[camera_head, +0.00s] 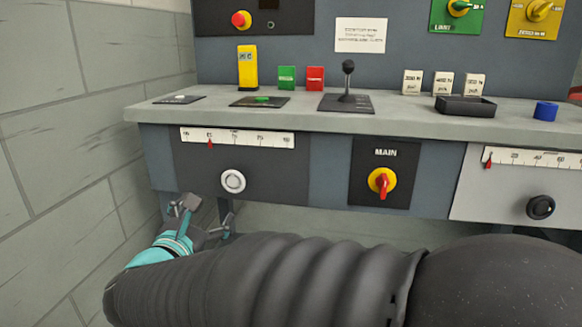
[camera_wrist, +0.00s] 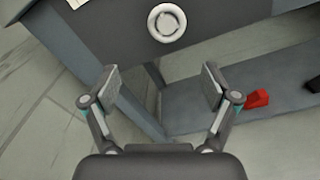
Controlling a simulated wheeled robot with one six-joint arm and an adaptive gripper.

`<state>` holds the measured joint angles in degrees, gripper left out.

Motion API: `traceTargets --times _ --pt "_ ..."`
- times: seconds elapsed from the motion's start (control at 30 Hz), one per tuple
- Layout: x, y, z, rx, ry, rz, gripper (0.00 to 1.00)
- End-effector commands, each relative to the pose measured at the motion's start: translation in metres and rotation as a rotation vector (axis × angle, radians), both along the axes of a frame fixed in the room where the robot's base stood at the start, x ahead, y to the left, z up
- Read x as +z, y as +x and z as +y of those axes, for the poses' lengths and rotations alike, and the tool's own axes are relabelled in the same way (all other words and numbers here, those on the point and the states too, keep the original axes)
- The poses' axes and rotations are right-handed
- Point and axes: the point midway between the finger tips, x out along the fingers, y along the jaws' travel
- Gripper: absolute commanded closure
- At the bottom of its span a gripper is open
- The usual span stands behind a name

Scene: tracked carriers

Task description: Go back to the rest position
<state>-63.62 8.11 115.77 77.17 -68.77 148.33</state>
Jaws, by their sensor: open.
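My gripper (camera_wrist: 160,82) is open and empty in the wrist view, its two fingers spread wide with nothing between the pads. In the head view my gripper (camera_head: 203,217) shows at the lower left, just below the front panel of the console, partly hidden by my own arm. A white round knob (camera_head: 233,181) is on the dark left panel, above and to the right of the gripper. The same white knob (camera_wrist: 167,22) shows at the top of the wrist view, beyond the fingertips and apart from them.
The console's grey ledge (camera_head: 330,118) overhangs the panels. It carries a black lever (camera_head: 347,82), a yellow block (camera_head: 247,68), a dark tray (camera_head: 465,107) and a blue cylinder (camera_head: 545,111). A red-yellow MAIN switch (camera_head: 382,182) is at centre. A block wall (camera_head: 60,130) stands left. A red object (camera_wrist: 257,99) lies low.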

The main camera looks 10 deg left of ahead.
Motion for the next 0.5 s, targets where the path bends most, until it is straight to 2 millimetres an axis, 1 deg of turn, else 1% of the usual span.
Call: traceTargets --times 0.17,0.2,0.27,0.3,0.4,0.5 --pt "-0.02 -0.005 0.045 0.234 -0.388 0.045 0.14" --pt "-0.027 -0.009 0.056 0.302 -0.489 0.044 0.14" --pt "-0.038 -0.017 0.072 0.404 -0.642 0.034 0.14" --pt "-0.045 -0.023 0.082 0.474 -0.745 0.019 0.14" --pt "-0.059 -0.043 0.101 0.651 -1.002 -0.044 0.14" --pt "-0.069 -0.061 0.109 0.817 -1.255 -0.137 0.14"
